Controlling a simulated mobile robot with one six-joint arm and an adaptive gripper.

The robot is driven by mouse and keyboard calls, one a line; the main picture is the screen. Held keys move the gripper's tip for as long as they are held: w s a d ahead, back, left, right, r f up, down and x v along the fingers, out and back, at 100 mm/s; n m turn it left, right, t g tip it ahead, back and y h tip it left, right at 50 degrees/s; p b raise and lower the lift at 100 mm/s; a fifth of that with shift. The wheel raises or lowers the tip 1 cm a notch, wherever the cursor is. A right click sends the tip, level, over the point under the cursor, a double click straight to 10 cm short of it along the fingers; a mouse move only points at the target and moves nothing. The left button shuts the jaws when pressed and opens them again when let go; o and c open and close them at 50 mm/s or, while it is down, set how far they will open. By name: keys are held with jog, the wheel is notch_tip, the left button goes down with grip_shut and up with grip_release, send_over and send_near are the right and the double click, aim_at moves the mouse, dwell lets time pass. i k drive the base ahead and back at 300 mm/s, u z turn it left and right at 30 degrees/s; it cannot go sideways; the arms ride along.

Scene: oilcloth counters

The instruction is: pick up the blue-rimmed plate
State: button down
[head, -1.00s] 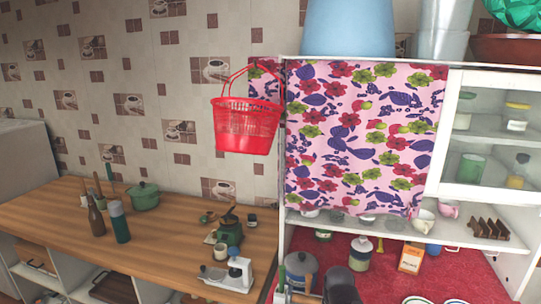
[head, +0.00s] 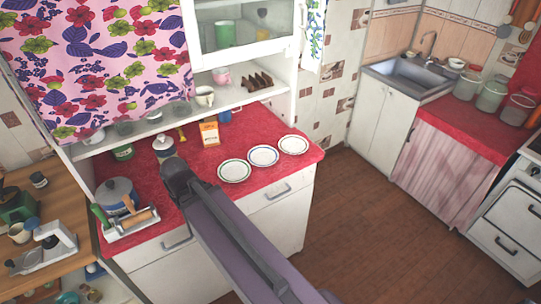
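Three white plates with coloured rims lie in a slanting row on the red counter top (head: 205,148). The middle one looks like the blue-rimmed plate (head: 263,156). The nearer left plate (head: 234,171) has a greenish rim. The right plate (head: 293,145) has a dark rim whose colour is hard to tell. The plates lie flat and empty, close together near the counter's front edge. My arm reaches up from the bottom, left of the plates, ending in a dark joint.
Left on the counter are a grey pot (head: 117,194), a tray with a rolling pin (head: 132,224), a lidded canister (head: 164,147) and an orange-brown box (head: 209,133). A shelf (head: 170,121) hangs above the back. Open wooden floor (head: 345,215) lies right.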

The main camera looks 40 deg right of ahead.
aim_at(259, 156)
jog(key=z, duration=1)
